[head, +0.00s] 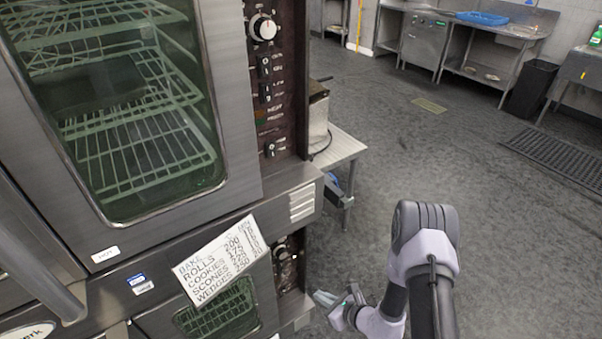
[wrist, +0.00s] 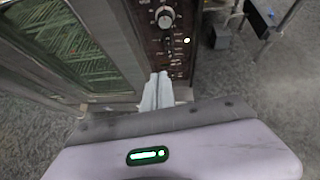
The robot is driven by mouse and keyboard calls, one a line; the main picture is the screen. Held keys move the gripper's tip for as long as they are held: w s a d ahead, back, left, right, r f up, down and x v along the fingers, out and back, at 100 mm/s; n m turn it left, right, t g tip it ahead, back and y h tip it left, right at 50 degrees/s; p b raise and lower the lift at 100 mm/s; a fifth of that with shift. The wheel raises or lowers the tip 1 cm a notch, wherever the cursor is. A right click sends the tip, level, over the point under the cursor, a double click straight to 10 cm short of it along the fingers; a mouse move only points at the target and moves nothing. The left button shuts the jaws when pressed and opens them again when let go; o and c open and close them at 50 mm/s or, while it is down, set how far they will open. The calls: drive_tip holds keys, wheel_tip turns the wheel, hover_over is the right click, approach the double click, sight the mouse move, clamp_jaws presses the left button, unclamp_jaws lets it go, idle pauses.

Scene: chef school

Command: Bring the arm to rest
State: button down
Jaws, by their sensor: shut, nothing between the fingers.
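My gripper (head: 326,298) is low in the head view, beside the lower right edge of the oven stack. Its pale fingers are together and hold nothing. In the wrist view the closed fingers (wrist: 157,92) point toward the lower oven's control panel (wrist: 165,38). I cannot tell how close the fingertips are to the panel. My arm (head: 425,255) is bent, with its elbow raised at the bottom right of the head view.
The double oven (head: 225,90) fills the left, with a paper list (head: 222,262) on its front. A small metal table (head: 342,148) stands behind it.

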drive_tip(key=s+a+r+n+g+y+b, duration=0.1)
drive_tip(key=a+r+n+g+y, duration=0.3)
drive_tip(key=r, duration=1)
drive_tip(key=s+a+r+n+g, duration=0.1)
drive_tip(key=a+r+n, duration=0.55)
drive_tip(key=r, duration=0.75)
drive_tip(key=s+d+r+n+g+h+b, duration=0.1)
drive_tip(key=s+d+r+n+g+h, duration=0.15)
drive_tip(key=s+r+n, duration=0.65)
drive_tip(key=s+d+r+n+t+h+b, duration=0.1)
drive_tip(key=s+d+r+n+t+h, duration=0.2)
drive_tip(key=s+d+h, duration=0.4)
drive_tip(key=s+d+r+t, duration=0.1)
drive_tip(key=s+d+t, duration=0.1)
drive_tip(key=s+d, duration=0.1)
drive_tip(key=shift+s+d, duration=0.15)
drive_tip(key=shift+d, duration=0.4)
drive_tip(key=shift+r, duration=0.1)
